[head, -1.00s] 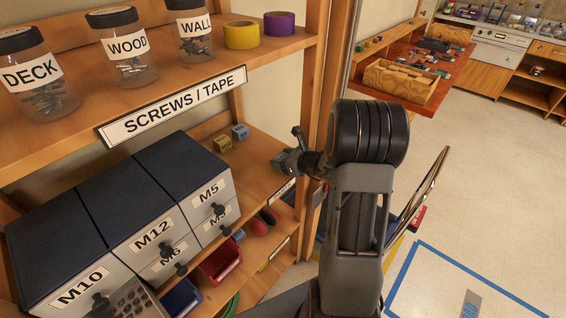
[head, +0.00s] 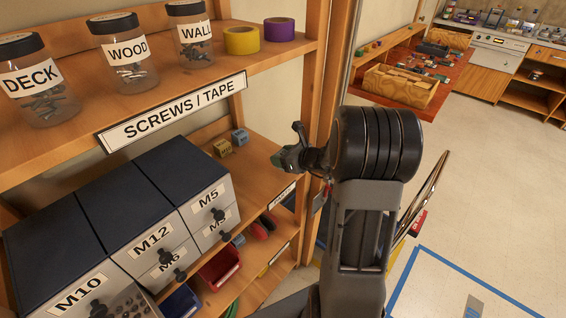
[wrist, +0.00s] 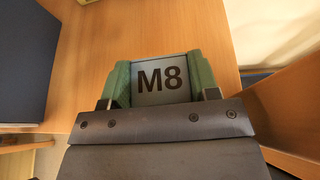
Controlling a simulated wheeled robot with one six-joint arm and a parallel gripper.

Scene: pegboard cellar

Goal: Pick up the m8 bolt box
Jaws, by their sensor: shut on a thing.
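The M8 bolt box (wrist: 160,79) shows in the wrist view as a grey face with black "M8" lettering, flanked by green sides. My gripper (wrist: 160,84) is shut on it from both sides. In the head view my gripper (head: 284,158) is over the right end of the middle shelf, with a bit of green at its tip. The box is mostly hidden there by my gripper. I cannot tell how far it is above the shelf.
A yellow box (head: 222,147) and a blue box (head: 239,137) stand on the middle shelf (head: 262,184), left of my gripper. Large drawer units (head: 184,170) fill its left part. The upper shelf holds jars and tape rolls (head: 242,40). A wooden post (head: 330,90) rises just right.

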